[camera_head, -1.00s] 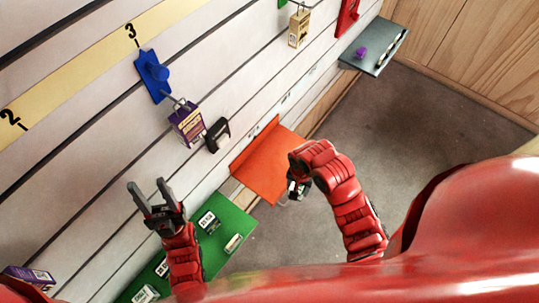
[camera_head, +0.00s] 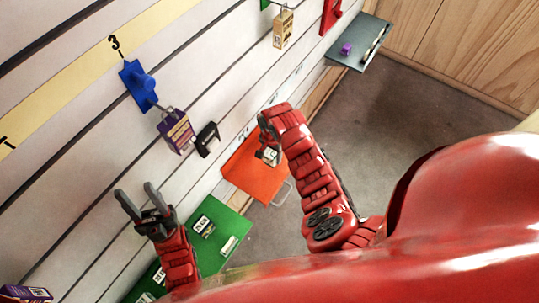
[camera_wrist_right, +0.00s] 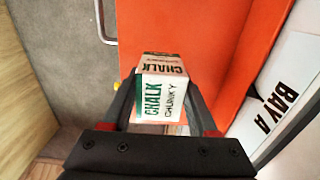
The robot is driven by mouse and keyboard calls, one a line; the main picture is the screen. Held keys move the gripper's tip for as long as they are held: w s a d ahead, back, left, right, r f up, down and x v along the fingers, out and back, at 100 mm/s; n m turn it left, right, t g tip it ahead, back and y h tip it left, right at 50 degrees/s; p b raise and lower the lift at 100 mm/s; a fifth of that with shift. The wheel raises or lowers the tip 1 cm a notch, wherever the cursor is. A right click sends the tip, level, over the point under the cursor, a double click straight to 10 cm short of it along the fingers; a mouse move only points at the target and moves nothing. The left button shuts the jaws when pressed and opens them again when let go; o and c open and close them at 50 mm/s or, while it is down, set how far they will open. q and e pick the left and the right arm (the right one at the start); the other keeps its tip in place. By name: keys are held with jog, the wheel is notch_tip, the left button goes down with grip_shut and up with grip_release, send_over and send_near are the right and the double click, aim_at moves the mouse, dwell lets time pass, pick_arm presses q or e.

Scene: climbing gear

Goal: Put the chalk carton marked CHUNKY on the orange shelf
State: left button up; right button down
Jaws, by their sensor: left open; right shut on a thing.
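The chalk carton marked CHUNKY (camera_wrist_right: 162,100) is white and green, with its lettering readable in the right wrist view. My right gripper (camera_wrist_right: 165,112) is shut on it, one finger on each side. In the head view the carton (camera_head: 270,156) appears over the orange shelf (camera_head: 254,178), partly hidden by my right gripper (camera_head: 266,142). In the right wrist view the orange shelf (camera_wrist_right: 218,50) fills the area behind and right of the carton. I cannot tell whether the carton touches it. My left gripper (camera_head: 138,197) is open and empty, left of the green shelf.
A green shelf (camera_head: 226,228) with several small cartons lies left of the orange one. A purple carton (camera_head: 177,132), a black item (camera_head: 208,139) and a blue holder (camera_head: 138,84) are on the slatted wall. A grey shelf (camera_head: 362,36) with a purple item is at the far right.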

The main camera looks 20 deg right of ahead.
jog(key=shift+w+a+f, duration=0.1)
jog(key=shift+w+a, duration=0.05)
jog(key=shift+w, duration=0.7)
jog(key=shift+f+p, duration=0.3)
jog(key=shift+f, duration=1.5)
jog(key=shift+f, duration=0.2)
jog(key=shift+c, duration=0.8)
grip_release()
jog(key=shift+r, duration=0.1)
